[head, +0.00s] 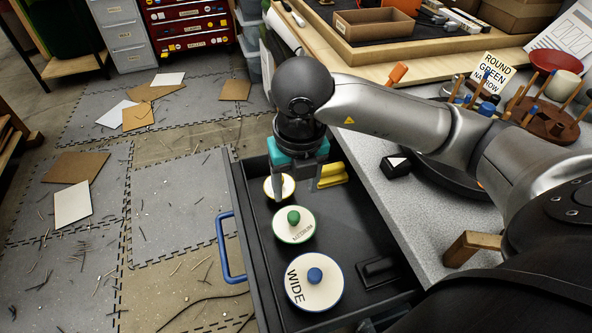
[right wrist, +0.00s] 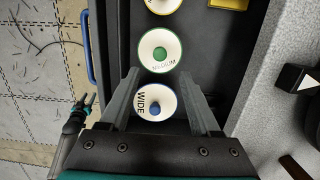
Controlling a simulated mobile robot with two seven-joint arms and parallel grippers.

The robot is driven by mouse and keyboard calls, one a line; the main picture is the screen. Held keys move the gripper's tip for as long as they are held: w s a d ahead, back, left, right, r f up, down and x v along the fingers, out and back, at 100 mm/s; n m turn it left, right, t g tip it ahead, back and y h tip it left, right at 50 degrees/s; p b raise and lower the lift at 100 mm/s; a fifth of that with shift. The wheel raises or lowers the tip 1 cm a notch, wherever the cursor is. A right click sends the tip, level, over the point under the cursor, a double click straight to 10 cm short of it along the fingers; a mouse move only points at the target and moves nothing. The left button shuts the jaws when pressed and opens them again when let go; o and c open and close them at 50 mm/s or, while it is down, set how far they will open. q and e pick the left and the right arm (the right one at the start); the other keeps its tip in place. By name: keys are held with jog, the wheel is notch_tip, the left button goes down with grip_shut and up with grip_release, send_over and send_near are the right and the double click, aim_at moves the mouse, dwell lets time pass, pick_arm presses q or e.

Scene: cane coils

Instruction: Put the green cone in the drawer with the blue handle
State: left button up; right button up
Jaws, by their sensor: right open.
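The drawer (head: 350,222) with the blue handle (head: 226,248) is pulled out. In it lie a white round piece with a green rim and green knob (head: 293,216), marked MEDIUM, and a WIDE one with a blue knob (head: 315,274). A yellow-rimmed round piece (head: 272,194) is partly hidden by my right gripper (head: 293,192). I cannot tell whether the green-knobbed piece is the green cone. My right gripper is open and empty above the drawer; the green-knobbed piece (right wrist: 160,52) shows just beyond its fingertips (right wrist: 160,75). My left gripper (right wrist: 87,100) seems to show small in the right wrist view.
A yellow block (head: 332,176) and a black block (head: 377,271) also lie in the drawer. The grey counter (head: 395,215) borders it at the right, with a ROUND GREEN NARROW sign (head: 492,78) and wooden peg stands (head: 545,118). The floor at the left has scattered cane bits and sheets.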

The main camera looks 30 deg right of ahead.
jog(key=shift+s+r+p, duration=0.1)
jog(key=shift+r+p, duration=0.2)
jog(key=shift+r, duration=0.9)
